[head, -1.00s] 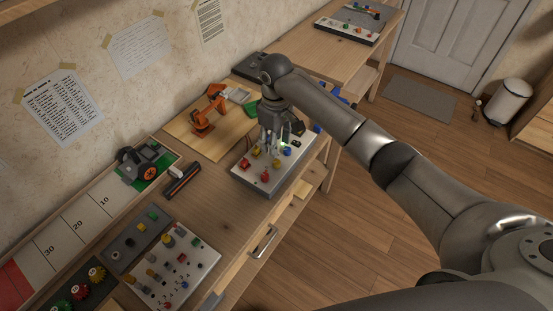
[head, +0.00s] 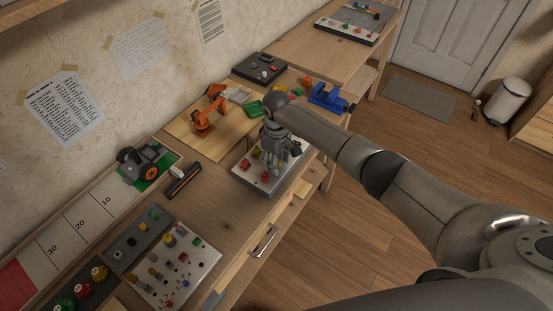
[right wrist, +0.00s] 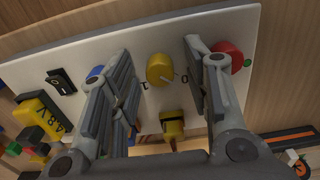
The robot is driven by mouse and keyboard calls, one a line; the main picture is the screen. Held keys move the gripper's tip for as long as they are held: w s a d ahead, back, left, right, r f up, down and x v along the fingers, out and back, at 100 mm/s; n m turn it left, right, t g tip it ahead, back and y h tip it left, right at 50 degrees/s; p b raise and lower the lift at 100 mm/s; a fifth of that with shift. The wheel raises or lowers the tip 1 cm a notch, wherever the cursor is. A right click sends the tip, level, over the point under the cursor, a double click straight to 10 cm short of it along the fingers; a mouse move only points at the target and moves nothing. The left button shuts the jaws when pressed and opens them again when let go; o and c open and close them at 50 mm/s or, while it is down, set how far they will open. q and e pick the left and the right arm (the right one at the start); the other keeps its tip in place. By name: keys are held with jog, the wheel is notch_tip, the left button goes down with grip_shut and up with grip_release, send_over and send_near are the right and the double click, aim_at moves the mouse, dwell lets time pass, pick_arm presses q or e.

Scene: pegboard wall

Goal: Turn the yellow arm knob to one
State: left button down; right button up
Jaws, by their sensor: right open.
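In the right wrist view a round yellow knob (right wrist: 160,69) sits on a white panel (right wrist: 60,57) between an "I" mark on its left and an "O" mark on its right. A pale line on the knob points down and right, towards the O side. My right gripper (right wrist: 158,48) is open, with one finger on each side of this knob and visible gaps to it. In the head view the right gripper (head: 272,168) points down over the panel (head: 287,181) and hides part of it. My left gripper is not in view.
A red knob (right wrist: 228,55) is beside the right finger, and a blue knob (right wrist: 95,73) is partly behind the left one. An orange toy arm (head: 207,113) and a blue vise (head: 328,99) stand on the bench.

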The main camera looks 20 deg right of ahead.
grip_shut()
dwell(0.3)
